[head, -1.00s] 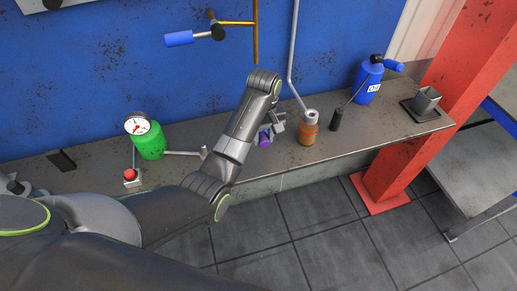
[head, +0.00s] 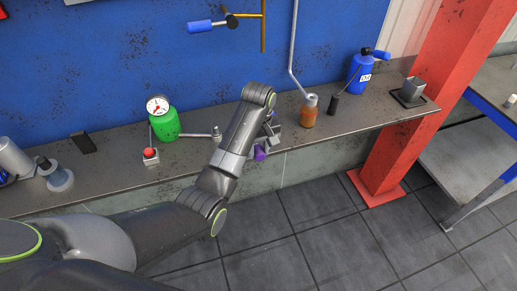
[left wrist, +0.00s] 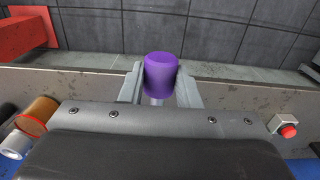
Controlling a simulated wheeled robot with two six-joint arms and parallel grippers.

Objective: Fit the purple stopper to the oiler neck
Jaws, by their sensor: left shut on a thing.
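The purple stopper (head: 260,153) is in my left gripper (head: 268,137), which is shut on it at the shelf's front edge in the head view. In the left wrist view the stopper (left wrist: 160,72) sits between the two fingers, with a paler stub showing below it. The amber oiler (head: 308,116) with a pale grey neck stands on the shelf to the right of the gripper, apart from the stopper. It also shows in the left wrist view (left wrist: 38,115) at the left. My right gripper is not in view.
A grey pipe (head: 294,50) comes down the blue wall to the oiler. Left are a green gauge tank (head: 164,124) and a red button (head: 150,155). A red post (head: 415,110) stands in front.

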